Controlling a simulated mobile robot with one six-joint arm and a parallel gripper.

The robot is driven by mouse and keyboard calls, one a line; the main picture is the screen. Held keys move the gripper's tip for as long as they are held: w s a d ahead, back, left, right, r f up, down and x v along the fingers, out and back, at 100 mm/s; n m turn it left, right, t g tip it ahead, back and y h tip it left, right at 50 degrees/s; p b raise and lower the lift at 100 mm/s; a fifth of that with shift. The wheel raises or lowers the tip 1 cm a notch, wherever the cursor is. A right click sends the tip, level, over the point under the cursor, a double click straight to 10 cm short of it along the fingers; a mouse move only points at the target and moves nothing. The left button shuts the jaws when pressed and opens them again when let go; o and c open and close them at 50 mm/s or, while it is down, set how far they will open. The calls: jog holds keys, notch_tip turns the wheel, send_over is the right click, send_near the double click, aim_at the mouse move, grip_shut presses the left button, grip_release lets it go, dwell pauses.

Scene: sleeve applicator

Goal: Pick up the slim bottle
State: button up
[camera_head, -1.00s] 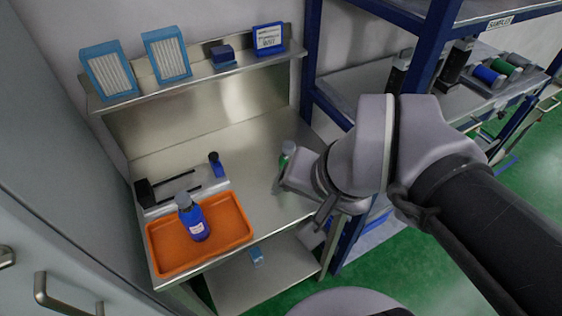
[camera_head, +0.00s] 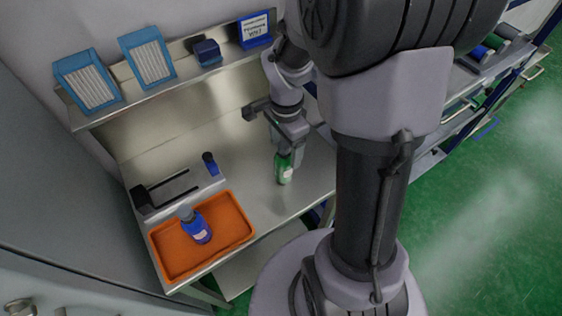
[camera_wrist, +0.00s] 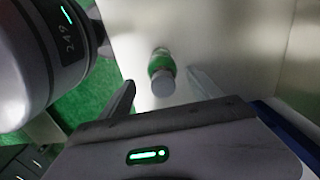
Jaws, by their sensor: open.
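A slim bottle with a green label (camera_head: 284,168) stands upright on the steel bench, right of the orange tray. In the wrist view the same bottle (camera_wrist: 162,66) shows its grey cap and green body. My gripper (camera_wrist: 160,76) is open, with one finger on either side of the bottle in that view. A gap shows between each finger and the bottle. In the head view my gripper (camera_head: 287,147) is close above and behind the bottle and hides part of its top. I cannot tell how deep the bottle sits between the fingers.
An orange tray (camera_head: 246,238) holds a blue bottle (camera_head: 198,230). Behind it are a dark fixture (camera_head: 143,200) and a small blue bottle (camera_head: 210,165). A shelf with blue-framed boxes (camera_head: 148,58) runs along the back wall. The bench between tray and green bottle is clear.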

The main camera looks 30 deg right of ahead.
aim_at(284, 163)
jog(key=f, duration=0.3)
jog(key=f+b, duration=0.1)
jog(key=shift+w+f, duration=0.2)
jog(key=shift+w, duration=0.05)
jog(key=shift+r, duration=0.1)
grip_shut()
